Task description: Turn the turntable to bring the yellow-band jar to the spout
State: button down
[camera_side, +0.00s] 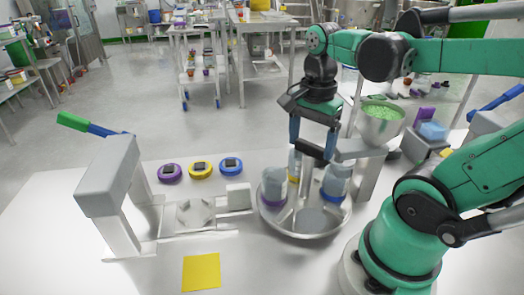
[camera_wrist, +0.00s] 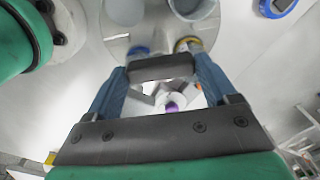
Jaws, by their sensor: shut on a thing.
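The turntable (camera_side: 312,234) is a round metal dish with a central post (camera_side: 308,185) topped by a dark crossbar (camera_side: 310,151). My gripper (camera_side: 312,146) is shut on that crossbar, its blue fingers at either end; the wrist view shows the bar (camera_wrist: 160,67) between them. The yellow-band jar (camera_side: 294,168) stands at the back, partly hidden; its band also shows in the wrist view (camera_wrist: 188,45). The purple-band jar (camera_side: 272,188) stands at left. The blue-band jar (camera_side: 336,180) stands at right, nearest the spout arm (camera_side: 358,148) below the hopper (camera_side: 381,124) of green granules.
Purple (camera_side: 170,172), yellow (camera_side: 200,171) and blue (camera_side: 231,166) discs lie in a row behind a grey fixture (camera_side: 195,213). A grey arch (camera_side: 108,185) stands at left. A yellow square (camera_side: 201,272) lies in front. The front-left tabletop is clear.

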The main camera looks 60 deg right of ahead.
jog(key=shift+m, duration=8.5)
grip_release()
